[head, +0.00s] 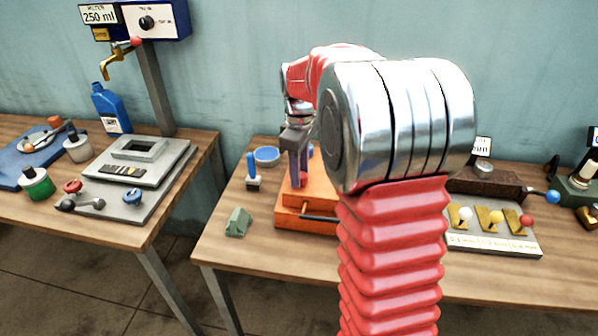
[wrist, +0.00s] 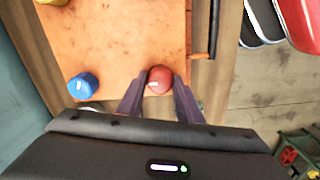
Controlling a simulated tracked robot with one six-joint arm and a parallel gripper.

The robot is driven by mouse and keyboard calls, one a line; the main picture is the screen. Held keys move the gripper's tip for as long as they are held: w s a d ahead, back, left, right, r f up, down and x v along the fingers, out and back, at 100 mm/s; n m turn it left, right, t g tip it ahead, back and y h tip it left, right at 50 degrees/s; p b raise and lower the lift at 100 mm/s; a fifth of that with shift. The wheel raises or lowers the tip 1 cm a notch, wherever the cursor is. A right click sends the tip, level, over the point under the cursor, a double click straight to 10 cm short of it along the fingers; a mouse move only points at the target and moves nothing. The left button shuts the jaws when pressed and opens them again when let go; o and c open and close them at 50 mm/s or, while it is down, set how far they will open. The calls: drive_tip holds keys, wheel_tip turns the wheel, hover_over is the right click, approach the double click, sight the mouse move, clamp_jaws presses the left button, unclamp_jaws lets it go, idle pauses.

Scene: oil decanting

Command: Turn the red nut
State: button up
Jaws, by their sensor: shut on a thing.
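The red nut (wrist: 159,80) sits on an orange block in the wrist view, between my two fingertips. My gripper (wrist: 160,86) is shut on it, one finger on each side. In the head view my gripper (head: 301,179) points down over the orange block (head: 290,220), with the red nut (head: 303,180) partly hidden by the fingers. A blue nut (wrist: 83,86) stands on the same block, to the left of the red one in the wrist view. A bit of yellow (wrist: 50,1) shows at the top left edge there.
A dark handle (head: 318,217) sticks out from the block's front. A green wedge-shaped piece (head: 238,222), a blue-handled tool (head: 253,171) and a blue bowl (head: 266,156) stand left of the block. A board with three brass plates (head: 490,218) lies right, beyond my arm.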

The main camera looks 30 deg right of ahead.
drive_tip(key=m, duration=0.6)
drive_tip(key=shift+m, duration=0.3)
drive_tip(key=m, duration=1.2)
drive_tip(key=shift+r+m, duration=0.1)
drive_tip(key=shift+m, duration=0.2)
drive_tip(key=m, duration=0.4)
drive_tip(key=shift+w, duration=0.1)
drive_tip(key=shift+m, duration=0.3)
drive_tip(key=o, duration=1)
drive_tip(key=shift+o, duration=0.2)
wheel_tip(320, 180, up, 14)
drive_tip(key=shift+f, duration=0.2)
